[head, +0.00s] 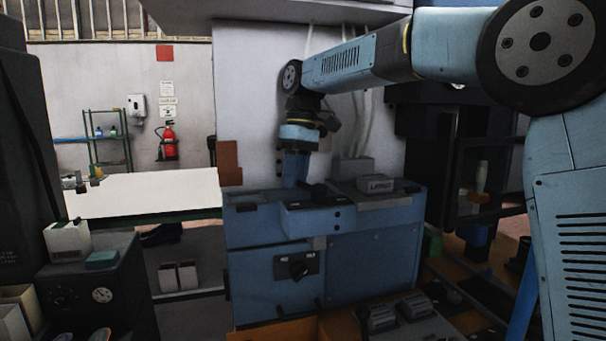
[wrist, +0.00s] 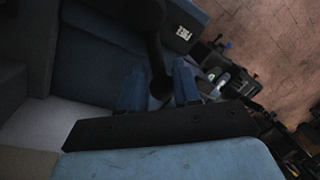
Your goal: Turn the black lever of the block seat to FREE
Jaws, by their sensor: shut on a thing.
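The blue press cabinet (head: 375,255) stands in the middle of the head view. My gripper (head: 296,182) points down at the left part of its top, with its blue fingers close together. A black knob (head: 319,192) stands just right of the fingers. In the wrist view, a black bar (wrist: 156,50), which looks like the black lever, runs between the two blue fingers of my gripper (wrist: 159,92); its thicker end is at the top. The fingers hide the grip point. I cannot read the lever's position.
A dark plate (head: 285,270) with two small labels and a black knob is on the cabinet's front. A grey labelled block (head: 376,184) sits on top at the right. A white table (head: 145,192) is at the left. A dark cabinet with a gauge (head: 103,295) stands at front left.

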